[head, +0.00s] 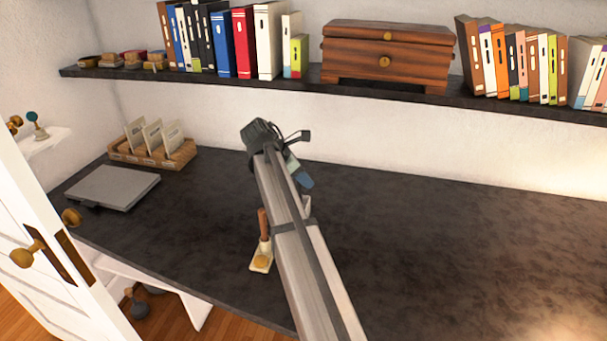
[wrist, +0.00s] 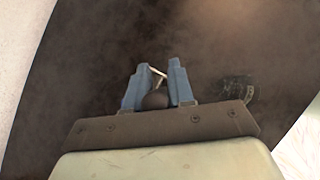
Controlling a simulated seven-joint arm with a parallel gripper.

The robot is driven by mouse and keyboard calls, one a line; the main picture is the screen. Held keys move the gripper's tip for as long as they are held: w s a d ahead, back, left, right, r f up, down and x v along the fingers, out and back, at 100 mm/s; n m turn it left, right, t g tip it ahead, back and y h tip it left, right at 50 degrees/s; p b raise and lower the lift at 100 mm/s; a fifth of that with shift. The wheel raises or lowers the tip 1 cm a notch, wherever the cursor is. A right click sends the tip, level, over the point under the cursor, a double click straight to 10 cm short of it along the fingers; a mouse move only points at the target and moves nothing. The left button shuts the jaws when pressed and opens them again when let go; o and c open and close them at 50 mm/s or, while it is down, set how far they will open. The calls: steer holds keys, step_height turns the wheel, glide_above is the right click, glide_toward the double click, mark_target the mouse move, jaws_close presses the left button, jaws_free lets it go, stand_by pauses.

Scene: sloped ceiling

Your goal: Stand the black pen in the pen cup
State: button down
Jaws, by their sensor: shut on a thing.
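My gripper (head: 300,174) is over the middle of the dark desk, its blue fingers partly hidden behind my arm in the head view. In the wrist view the blue fingers (wrist: 151,88) are shut on a dark rounded thing (wrist: 155,100), which looks like the end of the black pen. A thin pale piece shows between the fingertips. A dark, mesh-like round thing (wrist: 236,88) on the desk, right of the fingers in the wrist view, may be the pen cup. I cannot make out a pen cup in the head view, where my arm covers part of the desk.
A cream block with a brown upright handle (head: 263,244) stands left of my arm. A shelf (head: 220,80) with books and a wooden chest overhangs the back. The desk's right side is clear.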

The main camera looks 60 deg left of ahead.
step_height(320, 180, down, 6)
steer(key=shift+f, duration=0.2)
stand_by(0.9)
steer(key=shift+f, duration=0.1)
stand_by(0.3)
steer(key=c, duration=0.9)
jaws_free()
steer(key=v, duration=1.4)
steer(key=shift+w, duration=0.1)
